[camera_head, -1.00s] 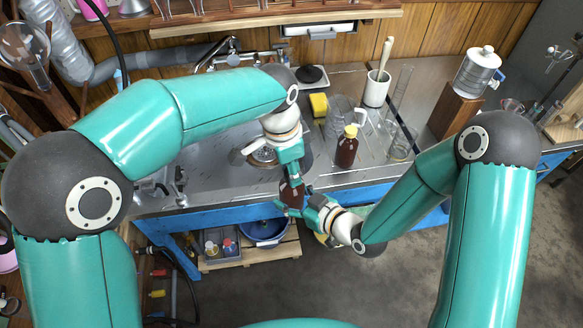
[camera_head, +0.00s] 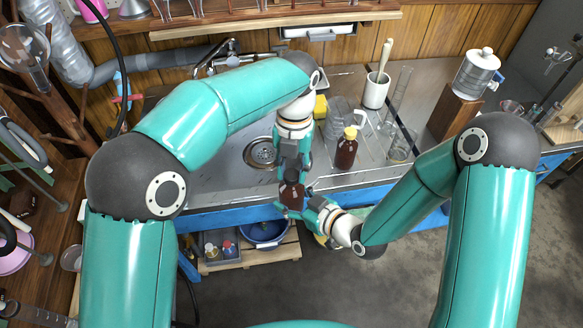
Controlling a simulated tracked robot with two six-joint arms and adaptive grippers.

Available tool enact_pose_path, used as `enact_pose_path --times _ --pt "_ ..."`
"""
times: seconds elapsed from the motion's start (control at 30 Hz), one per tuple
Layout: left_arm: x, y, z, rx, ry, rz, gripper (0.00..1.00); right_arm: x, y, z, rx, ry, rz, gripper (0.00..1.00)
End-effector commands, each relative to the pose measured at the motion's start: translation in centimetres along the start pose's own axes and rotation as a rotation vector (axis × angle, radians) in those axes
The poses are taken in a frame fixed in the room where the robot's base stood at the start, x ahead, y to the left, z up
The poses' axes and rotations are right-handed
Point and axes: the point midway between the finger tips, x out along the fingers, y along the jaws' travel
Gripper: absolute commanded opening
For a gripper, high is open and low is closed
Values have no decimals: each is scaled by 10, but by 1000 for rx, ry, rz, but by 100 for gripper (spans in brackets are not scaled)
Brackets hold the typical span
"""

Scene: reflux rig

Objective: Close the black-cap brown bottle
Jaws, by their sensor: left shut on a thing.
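The brown bottle (camera_head: 291,194) is in front of the counter edge, in the middle of the view. My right gripper (camera_head: 291,207) comes from the lower right and is shut around the bottle's body. My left gripper (camera_head: 292,176) points down at the bottle's top and is shut on the black cap, which is mostly hidden between its fingers. The cap is at the bottle's mouth; I cannot tell how firmly it sits there.
A brown bottle with a yellow cap (camera_head: 347,148) stands on the counter (camera_head: 215,165). A white pot (camera_head: 375,90) and glassware stand behind it. A sink drain (camera_head: 261,152) lies left of the bottle. A blue basin (camera_head: 264,231) and a grey bin (camera_head: 221,250) are below.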

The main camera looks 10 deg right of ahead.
Motion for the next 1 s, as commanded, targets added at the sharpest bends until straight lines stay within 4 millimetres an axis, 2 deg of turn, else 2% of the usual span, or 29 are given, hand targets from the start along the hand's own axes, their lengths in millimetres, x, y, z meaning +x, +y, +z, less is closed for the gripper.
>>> enact_pose_path --times 0.13,0.4,0.43,0.57,0.87,1.0 --pt "-1 1 1 120 -3 18 23 0 0 0 0 0 -1 0" --pt "-1 1 1 130 -3 18 23 0 0 0 0 -1 -1 0" --pt "-1 1 1 130 -4 18 36 0 0 0 0 -1 -1 0" --pt "-1 1 1 129 -3 17 58 0 0 0 0 0 -1 0" --pt "-1 0 0 129 -1 16 60 0 0 0 0 1 0 0" --pt "-11 0 0 129 -4 15 60 0 0 0 -1 1 0 0"
